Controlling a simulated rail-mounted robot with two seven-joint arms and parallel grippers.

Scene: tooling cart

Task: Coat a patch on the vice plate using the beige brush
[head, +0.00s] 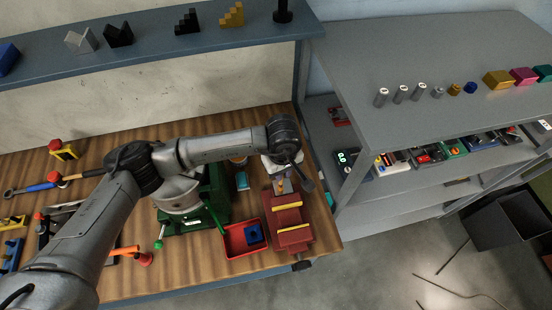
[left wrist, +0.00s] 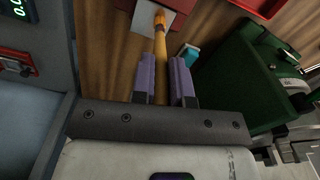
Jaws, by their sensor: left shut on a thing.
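My left gripper (head: 284,176) is shut on the beige brush (head: 281,186) at the back end of the red vice (head: 290,220). In the left wrist view, the brush (left wrist: 160,45) stands between the two purple fingers of the left gripper (left wrist: 162,65). Its orange tip points away from the gripper. A pale plate (left wrist: 128,22) lies ahead beside red vice metal (left wrist: 176,5), and the tip overlaps its right part. Whether the bristles touch the plate cannot be told. My right gripper is not in view.
A red tray (head: 229,239) with a blue block (head: 253,233) stands left of the vice. A green machine (head: 212,205) stands farther left, with a small teal box (head: 242,181) between. A grey shelf unit (head: 365,210) rises close on the right. Tools crowd the bench's left side.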

